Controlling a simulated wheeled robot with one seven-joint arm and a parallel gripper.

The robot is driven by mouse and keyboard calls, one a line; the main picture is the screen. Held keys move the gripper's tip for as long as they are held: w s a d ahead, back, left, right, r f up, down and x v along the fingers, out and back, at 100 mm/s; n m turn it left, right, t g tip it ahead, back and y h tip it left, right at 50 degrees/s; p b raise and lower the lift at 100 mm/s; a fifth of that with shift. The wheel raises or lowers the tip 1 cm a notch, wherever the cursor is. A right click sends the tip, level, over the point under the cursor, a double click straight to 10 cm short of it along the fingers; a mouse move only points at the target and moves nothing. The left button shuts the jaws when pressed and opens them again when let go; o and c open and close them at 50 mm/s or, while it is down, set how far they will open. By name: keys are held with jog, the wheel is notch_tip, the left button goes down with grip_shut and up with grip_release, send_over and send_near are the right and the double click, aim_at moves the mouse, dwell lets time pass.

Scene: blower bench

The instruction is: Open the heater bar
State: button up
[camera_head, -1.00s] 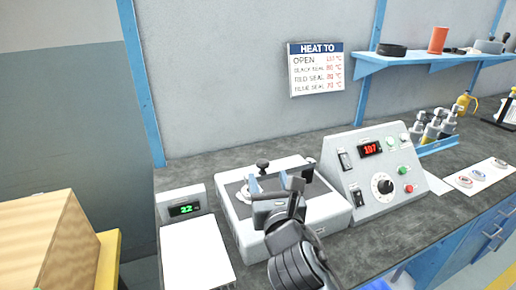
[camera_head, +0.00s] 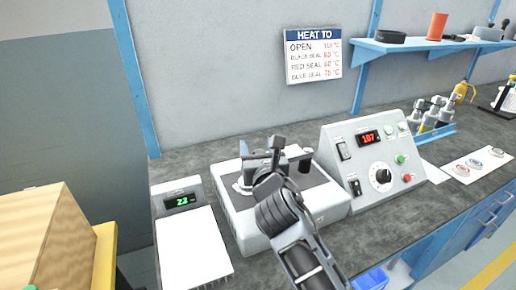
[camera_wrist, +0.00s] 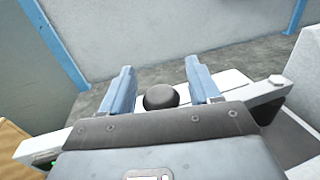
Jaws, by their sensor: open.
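The heater station is a white box (camera_head: 327,211) with a dark top plate, standing on the bench. My gripper (camera_head: 260,151) is over this top and covers part of the heater bar there. In the wrist view my gripper (camera_wrist: 160,72) is open, with its two blue fingers apart. A round black knob (camera_wrist: 161,97) shows between the fingers, with a gap on each side. I cannot tell whether the fingers are level with the knob. The control box (camera_head: 330,152) right of the station has a red display (camera_head: 369,137) that appears to read 107.
A small meter with a green display (camera_head: 183,201) and a white sheet (camera_head: 193,246) are left of the station. A wall sign (camera_head: 313,55) lists heat values. Bottles (camera_head: 431,115) and a card with discs (camera_head: 474,166) are to the right. A wooden box (camera_head: 45,235) is at lower left.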

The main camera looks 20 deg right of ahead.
jog(key=shift+r, duration=0.1)
grip_shut()
dwell(0.5)
